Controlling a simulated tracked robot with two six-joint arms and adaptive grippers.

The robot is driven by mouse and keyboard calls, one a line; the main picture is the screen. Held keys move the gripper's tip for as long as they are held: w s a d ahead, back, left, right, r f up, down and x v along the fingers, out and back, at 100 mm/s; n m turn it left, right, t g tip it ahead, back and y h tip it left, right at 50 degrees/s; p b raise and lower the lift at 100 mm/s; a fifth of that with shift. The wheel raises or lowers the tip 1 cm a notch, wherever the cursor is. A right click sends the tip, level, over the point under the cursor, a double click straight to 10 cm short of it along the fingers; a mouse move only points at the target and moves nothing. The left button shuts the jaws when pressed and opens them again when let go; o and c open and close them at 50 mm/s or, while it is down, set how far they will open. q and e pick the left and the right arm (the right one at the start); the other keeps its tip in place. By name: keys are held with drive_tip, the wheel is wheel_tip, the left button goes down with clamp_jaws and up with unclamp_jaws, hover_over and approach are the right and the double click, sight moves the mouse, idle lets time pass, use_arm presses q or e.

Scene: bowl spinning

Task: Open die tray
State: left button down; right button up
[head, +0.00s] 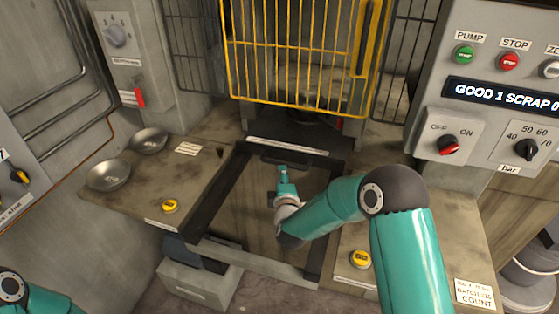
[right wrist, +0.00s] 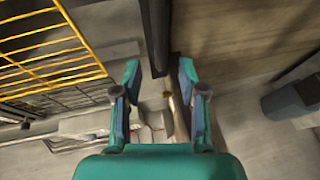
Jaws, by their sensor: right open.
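The die tray (head: 213,190) is a flat dark frame around a brownish plate, in the middle of the head view below the yellow cage door. A dark bar handle (head: 270,159) runs along its far end, below a white label strip. My right gripper (head: 283,171) is over the tray, just in front of this handle. In the right wrist view the right gripper (right wrist: 160,72) is open, its fingers apart with nothing held. A dark bar (right wrist: 157,40) lies ahead between the fingertips; I cannot tell whether they touch it. My left gripper is out of view.
The yellow cage door (head: 300,50) stands beyond the tray. Two metal bowls (head: 109,175) (head: 149,140) and a yellow button (head: 169,206) are on the left ledge. Another yellow button (head: 360,259) is on the right ledge. A control panel (head: 485,130) stands at right.

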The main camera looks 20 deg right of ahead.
sight(279, 164)
drive_tip(key=p+x, duration=0.1)
drive_tip(key=x, duration=0.7)
drive_tip(key=shift+w+f+p, duration=0.1)
drive_tip(key=shift+w+p, duration=0.05)
drive_tip(key=shift+p, duration=0.2)
clamp_jaws()
